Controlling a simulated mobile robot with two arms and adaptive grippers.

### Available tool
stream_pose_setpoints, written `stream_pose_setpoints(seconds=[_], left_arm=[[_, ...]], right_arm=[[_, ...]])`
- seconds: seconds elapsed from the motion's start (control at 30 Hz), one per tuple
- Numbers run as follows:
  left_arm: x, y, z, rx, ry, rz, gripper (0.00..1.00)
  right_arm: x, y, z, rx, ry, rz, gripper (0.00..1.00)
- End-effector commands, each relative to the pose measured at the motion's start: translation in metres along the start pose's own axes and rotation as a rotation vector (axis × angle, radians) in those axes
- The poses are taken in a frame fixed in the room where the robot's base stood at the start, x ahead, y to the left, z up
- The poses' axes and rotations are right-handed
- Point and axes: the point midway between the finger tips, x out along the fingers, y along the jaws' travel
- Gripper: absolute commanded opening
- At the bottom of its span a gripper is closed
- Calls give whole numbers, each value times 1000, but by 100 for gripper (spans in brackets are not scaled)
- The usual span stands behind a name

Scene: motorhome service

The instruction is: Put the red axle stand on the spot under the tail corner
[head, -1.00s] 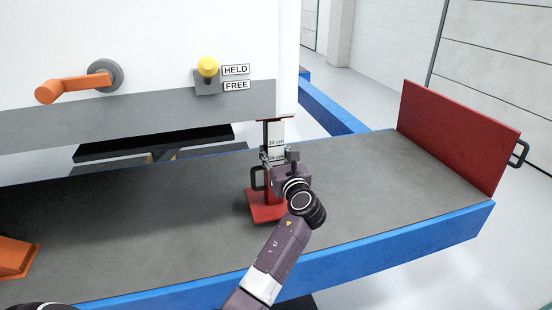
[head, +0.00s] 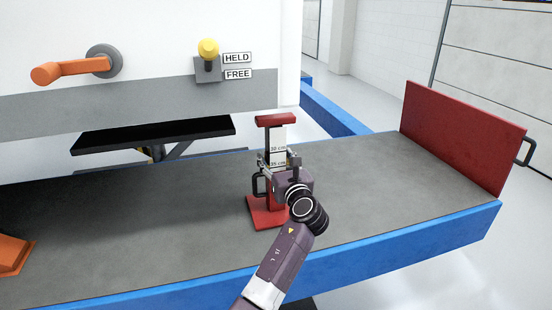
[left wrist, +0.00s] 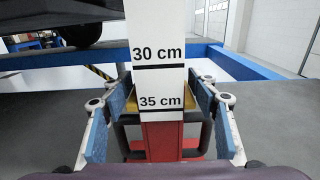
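My left gripper (head: 279,160) reaches around the stand's column. Its blue-padded fingers (left wrist: 162,100) are on either side, apparently clear of the plate. The floor spot is not visible; the stand base and gripper may cover it. My right gripper is out of view.
An orange crank (head: 75,68) and a yellow-knobbed lever (head: 208,58) with HELD and FREE labels are on the motorhome's tail. A red upright panel (head: 460,135) closes the deck's right end. An orange block (head: 12,255) lies at left. The deck right of the stand is clear.

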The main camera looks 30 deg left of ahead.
Motion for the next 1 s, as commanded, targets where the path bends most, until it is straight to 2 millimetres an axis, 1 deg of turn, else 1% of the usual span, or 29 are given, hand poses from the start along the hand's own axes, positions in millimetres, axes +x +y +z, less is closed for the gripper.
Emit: stream_pose_setpoints(seconds=[0.17, 0.27, 0.37, 0.6, 0.7, 0.83, 1.0], left_arm=[[-2, 0, 0, -1, 0, 0, 54], [-11, -1, -1, -1, 0, -1, 54], [-28, -1, -2, -2, 0, -3, 54], [-80, -1, -2, -2, 0, -2, 54], [-97, 0, -2, -3, 1, -1, 54], [-112, 0, -1, -2, -1, -1, 54], [-120, 0, 0, -1, -1, 1, 54]], right_arm=[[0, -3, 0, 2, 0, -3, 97], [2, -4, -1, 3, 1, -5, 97], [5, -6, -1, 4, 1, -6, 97], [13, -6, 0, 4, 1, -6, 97], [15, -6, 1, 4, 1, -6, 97], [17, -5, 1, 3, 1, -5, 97], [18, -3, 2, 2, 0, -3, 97]])
